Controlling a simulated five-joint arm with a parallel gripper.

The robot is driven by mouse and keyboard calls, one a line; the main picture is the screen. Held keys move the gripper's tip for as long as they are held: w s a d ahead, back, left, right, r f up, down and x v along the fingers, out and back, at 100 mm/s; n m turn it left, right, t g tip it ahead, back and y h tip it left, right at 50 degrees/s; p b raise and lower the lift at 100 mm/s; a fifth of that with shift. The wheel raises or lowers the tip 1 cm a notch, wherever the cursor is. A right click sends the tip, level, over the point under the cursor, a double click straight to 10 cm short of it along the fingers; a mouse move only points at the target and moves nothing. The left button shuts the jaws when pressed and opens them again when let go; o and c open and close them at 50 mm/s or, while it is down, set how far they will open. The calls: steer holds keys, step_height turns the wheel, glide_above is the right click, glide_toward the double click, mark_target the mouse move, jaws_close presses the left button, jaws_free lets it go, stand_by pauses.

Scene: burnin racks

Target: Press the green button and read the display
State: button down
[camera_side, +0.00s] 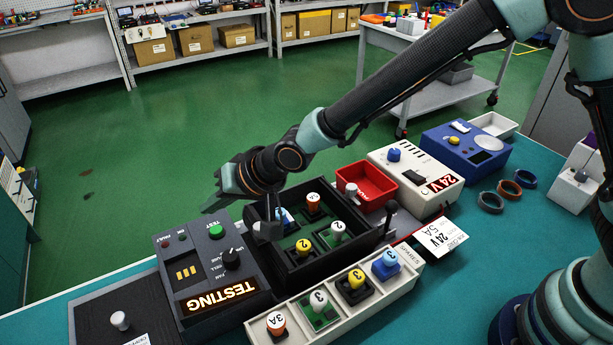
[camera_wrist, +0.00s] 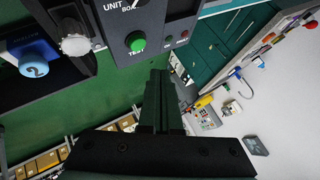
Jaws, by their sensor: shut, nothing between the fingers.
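The dark grey test unit (camera_side: 178,262) stands on the bench, its lettering upside down in the side view. Its green button (camera_side: 215,231) is marked TEST in the wrist view (camera_wrist: 136,42). Its display (camera_side: 222,295) is lit and reads TESTING. A black knob (camera_side: 231,258) sits between them. My gripper (camera_side: 209,208) is shut and empty, above and behind the green button in the side view. In the wrist view the shut fingers (camera_wrist: 158,78) lie just below the button in the picture, apart from it.
A black rack (camera_side: 283,268) with numbered modules stands right beside the unit, under my wrist. A pale tray (camera_side: 330,316) with more modules lies in front of it. A red bin (camera_side: 366,184), a 24 V supply (camera_side: 425,168) and a blue box (camera_side: 466,150) stand farther right.

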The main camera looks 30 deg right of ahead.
steer(key=shift+r, duration=1.15)
steer(key=s+d+r+h, duration=0.2)
steer(key=d+r, duration=0.3)
steer(key=d, duration=0.5)
steer(key=s+d+r+h, duration=0.1)
steer(key=d+r, duration=0.4)
steer(key=d, duration=0.6)
steer(key=s+d+n+g+h, duration=0.1)
steer(key=s+d+h, duration=0.1)
steer(key=s+d, duration=1.1)
steer(key=shift+s+d+r+n+g+h, duration=0.3)
steer(key=shift+s+d+n, duration=0.1)
steer(key=shift+d, duration=0.4)
stand_by(2.6)
